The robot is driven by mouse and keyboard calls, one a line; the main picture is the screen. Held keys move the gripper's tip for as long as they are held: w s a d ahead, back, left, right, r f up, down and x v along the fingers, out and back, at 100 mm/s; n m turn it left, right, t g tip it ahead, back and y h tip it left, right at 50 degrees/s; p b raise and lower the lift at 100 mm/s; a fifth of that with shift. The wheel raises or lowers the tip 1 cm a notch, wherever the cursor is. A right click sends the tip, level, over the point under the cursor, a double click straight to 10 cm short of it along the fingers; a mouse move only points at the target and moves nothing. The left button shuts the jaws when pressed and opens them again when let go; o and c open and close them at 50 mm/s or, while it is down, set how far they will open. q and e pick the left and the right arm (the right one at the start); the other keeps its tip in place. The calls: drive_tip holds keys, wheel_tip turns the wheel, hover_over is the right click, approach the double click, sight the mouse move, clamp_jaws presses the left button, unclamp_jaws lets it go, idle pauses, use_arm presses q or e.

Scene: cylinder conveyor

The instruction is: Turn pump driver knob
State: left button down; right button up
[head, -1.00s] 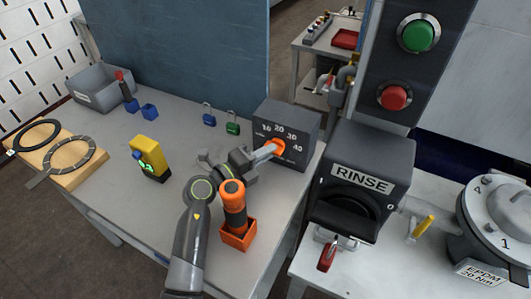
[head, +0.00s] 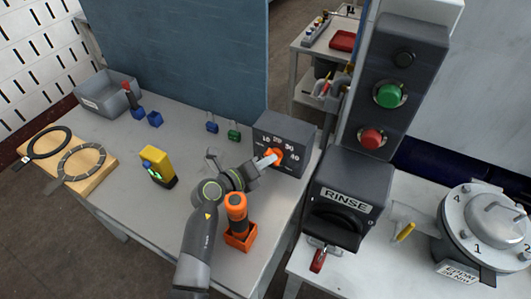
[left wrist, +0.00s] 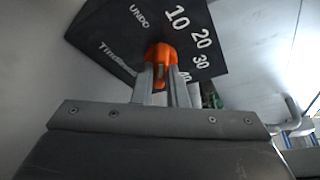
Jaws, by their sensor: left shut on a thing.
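The pump driver is a dark grey box (head: 292,130) at the back right of the left table, with white numbers on its face. Its orange knob (head: 273,155) sticks out of the front. My left gripper (head: 268,160) is shut on the knob. In the left wrist view the two fingertips (left wrist: 160,85) lie on both sides of the orange knob (left wrist: 160,52), below the numbers 10, 20, 30 and 40 on the box (left wrist: 115,40). The fingers hide part of the knob. My right gripper does not show.
An orange-handled tool (head: 237,212) stands in an orange holder (head: 240,238) close beside my left arm. A yellow device (head: 156,165), a green padlock (head: 234,134) and a blue padlock (head: 212,126) stand nearby. The RINSE switch box (head: 345,195) stands to the right.

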use_arm(q)
drive_tip(key=shift+r+m+y+p, duration=0.2)
drive_tip(key=shift+m+y+p, duration=0.2)
drive_tip(key=shift+m+p, duration=0.3)
drive_tip(key=shift+f, duration=0.1)
drive_tip(key=shift+p, duration=0.3)
drive_tip(key=c, duration=1.4)
unclamp_jaws()
drive_tip(key=shift+c, duration=0.2)
wheel_tip(320, 180, up, 10)
drive_tip(key=p, duration=1.1)
